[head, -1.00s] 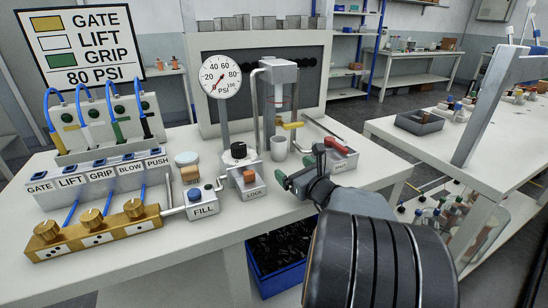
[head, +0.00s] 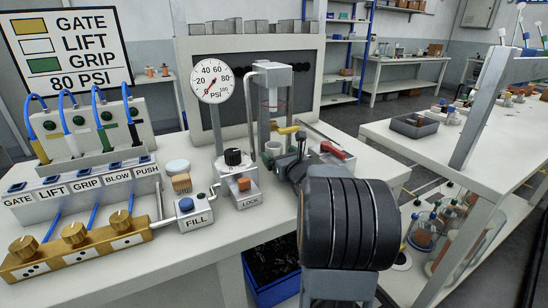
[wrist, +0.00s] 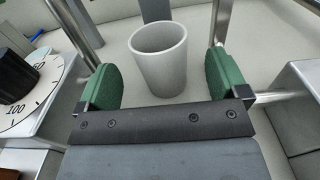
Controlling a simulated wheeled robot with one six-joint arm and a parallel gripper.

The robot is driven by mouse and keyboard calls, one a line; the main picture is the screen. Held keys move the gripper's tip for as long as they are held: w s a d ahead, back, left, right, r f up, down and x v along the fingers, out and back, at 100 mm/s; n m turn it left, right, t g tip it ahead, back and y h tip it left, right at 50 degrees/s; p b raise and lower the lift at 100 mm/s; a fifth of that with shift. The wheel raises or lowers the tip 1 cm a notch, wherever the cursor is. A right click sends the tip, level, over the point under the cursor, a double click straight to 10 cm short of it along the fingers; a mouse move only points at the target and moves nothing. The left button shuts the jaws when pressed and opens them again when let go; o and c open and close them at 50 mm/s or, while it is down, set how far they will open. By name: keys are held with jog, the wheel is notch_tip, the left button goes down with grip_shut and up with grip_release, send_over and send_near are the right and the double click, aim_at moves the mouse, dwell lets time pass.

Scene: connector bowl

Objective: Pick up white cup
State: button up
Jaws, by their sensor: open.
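The white cup (wrist: 160,62) stands upright on the table in the wrist view, just ahead of my gripper and centred between its fingers. My gripper (wrist: 167,82) is open, with one green finger pad to the left of the cup and one to the right, neither seen touching it. The cup looks empty.
Metal posts rise close on both sides of the cup. A LOCK block with a black dial (head: 233,157) stands to the left, a red-handled block (head: 333,150) to the right. A pressure gauge (head: 212,82) stands at the left.

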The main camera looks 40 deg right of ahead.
aim_at(278, 152)
jog(key=shift+w+d, duration=0.15)
jog(key=shift+w, duration=0.75)
jog(key=shift+w+d, duration=0.1)
jog(key=shift+w, duration=0.75)
jog(key=c, duration=1.1)
jog(key=shift+r, duration=0.15)
jog(key=shift+s+r+p, duration=0.15)
jog(key=shift+r+p, duration=0.35)
jog(key=shift+r, duration=1.2)
jog(key=shift+s+a+f+p, duration=0.15)
jog(key=shift+s+a, duration=0.25)
jog(key=shift+s, duration=2.5)
jog(key=shift+s+a+r+p, duration=0.1)
jog(key=shift+s+a+p, duration=0.25)
jog(key=shift+s, duration=2.5)
jog(key=shift+s+a+f+p, duration=0.1)
jog(key=shift+s+a, duration=0.35)
jog(key=shift+s, duration=2.45)
jog(key=shift+s, duration=0.15)
